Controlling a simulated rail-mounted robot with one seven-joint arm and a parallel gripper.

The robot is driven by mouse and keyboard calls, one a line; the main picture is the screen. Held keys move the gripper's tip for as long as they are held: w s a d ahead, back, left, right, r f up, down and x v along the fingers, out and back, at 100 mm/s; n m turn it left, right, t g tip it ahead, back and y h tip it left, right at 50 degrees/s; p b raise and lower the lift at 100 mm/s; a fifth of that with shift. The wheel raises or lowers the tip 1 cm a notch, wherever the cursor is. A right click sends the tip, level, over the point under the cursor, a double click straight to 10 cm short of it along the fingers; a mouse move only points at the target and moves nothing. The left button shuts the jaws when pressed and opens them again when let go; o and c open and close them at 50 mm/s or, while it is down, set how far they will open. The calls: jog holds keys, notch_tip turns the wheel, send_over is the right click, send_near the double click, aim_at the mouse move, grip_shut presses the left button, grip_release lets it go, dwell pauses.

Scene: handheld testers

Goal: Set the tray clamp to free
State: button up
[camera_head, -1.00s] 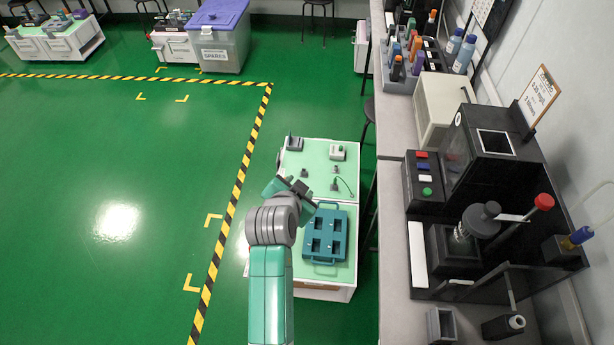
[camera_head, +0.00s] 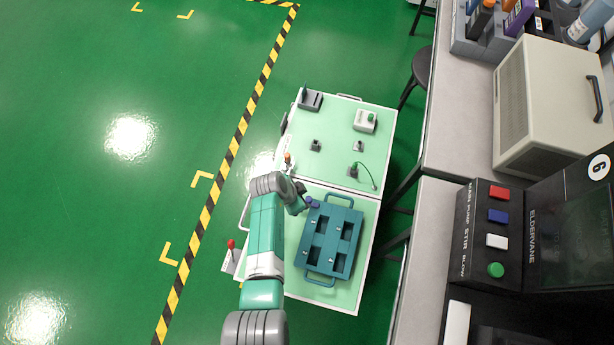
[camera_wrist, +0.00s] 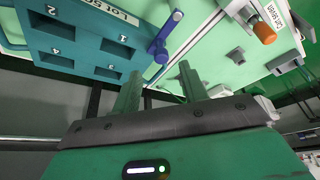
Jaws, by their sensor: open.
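A teal tray (camera_head: 318,268) with numbered slots lies on the near half of the pale green cart top; it also shows in the wrist view (camera_wrist: 88,50). A small blue lever with a purple knob, apparently the tray clamp (camera_head: 312,202), stands at the tray's upper left corner. In the wrist view the clamp lever (camera_wrist: 163,38) slants beside the tray edge, ahead of the fingertips. My gripper (camera_wrist: 158,75) is open and empty, its two green fingers apart and just short of the lever. No clamp setting marks are readable.
A red-knobbed lever (camera_head: 231,246) stands at the cart's left edge. An orange knob (camera_wrist: 264,33) stands near a "Cart seven" card. Small fixtures, including a white box (camera_head: 365,121), sit on the far half. A bench (camera_head: 440,150) runs along the right.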

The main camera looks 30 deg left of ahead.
aim_at(308, 200)
jog(key=b+x, duration=0.2)
jog(key=x, duration=0.3)
jog(key=shift+b, duration=0.3)
jog(key=shift+w+f, duration=0.15)
jog(key=shift+w, duration=0.05)
grip_shut()
